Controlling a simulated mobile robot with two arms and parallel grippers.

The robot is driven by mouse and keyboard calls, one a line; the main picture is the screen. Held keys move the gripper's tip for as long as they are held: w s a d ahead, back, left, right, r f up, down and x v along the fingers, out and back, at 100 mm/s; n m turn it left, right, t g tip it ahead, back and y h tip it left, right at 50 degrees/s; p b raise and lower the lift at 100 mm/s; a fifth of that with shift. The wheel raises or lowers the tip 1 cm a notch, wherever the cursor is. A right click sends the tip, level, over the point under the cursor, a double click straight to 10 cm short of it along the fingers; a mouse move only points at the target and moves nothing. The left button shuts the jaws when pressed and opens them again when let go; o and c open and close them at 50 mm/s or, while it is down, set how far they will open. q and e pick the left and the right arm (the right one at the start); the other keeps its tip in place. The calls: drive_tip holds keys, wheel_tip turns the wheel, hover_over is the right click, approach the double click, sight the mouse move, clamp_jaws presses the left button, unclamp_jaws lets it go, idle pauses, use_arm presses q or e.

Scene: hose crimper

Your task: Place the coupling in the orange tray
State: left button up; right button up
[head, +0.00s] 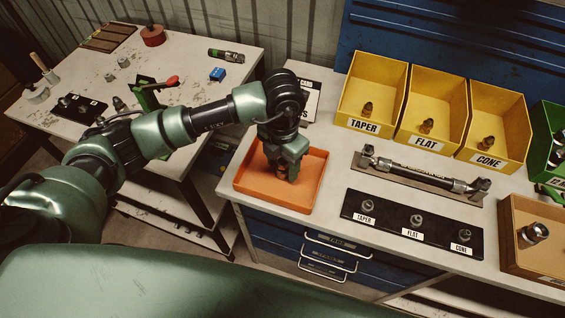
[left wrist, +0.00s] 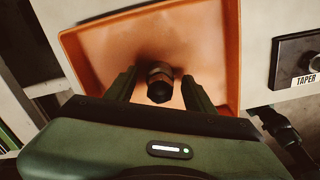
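The orange tray (head: 308,195) lies on the near left corner of the right-hand workbench, and fills the upper middle of the left wrist view (left wrist: 215,30). My left gripper (head: 287,173) points down into it. In the left wrist view, the coupling (left wrist: 160,84), a dark metal hex fitting seen end-on, is between the two fingers of the left gripper (left wrist: 160,78). A narrow gap shows on each side of it, so the fingers are open around it. Whether it touches the tray floor is hard to tell. My right gripper is not in view.
Yellow bins (head: 371,92) marked TAPER, FLAT and CONE stand at the back. A black labelled strip (head: 395,222) with fittings and a hose assembly (head: 420,175) lie right of the tray. A cardboard box (head: 515,255) is at far right. Another bench (head: 190,75) stands left.

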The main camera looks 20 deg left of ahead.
sight(283, 161)
use_arm(q)
drive_tip(key=shift+r, duration=0.45)
wheel_tip(283, 161, up, 11)
drive_tip(key=shift+f+b, duration=0.15)
drive_tip(key=shift+b, duration=0.85)
drive_tip(key=shift+r, duration=0.4)
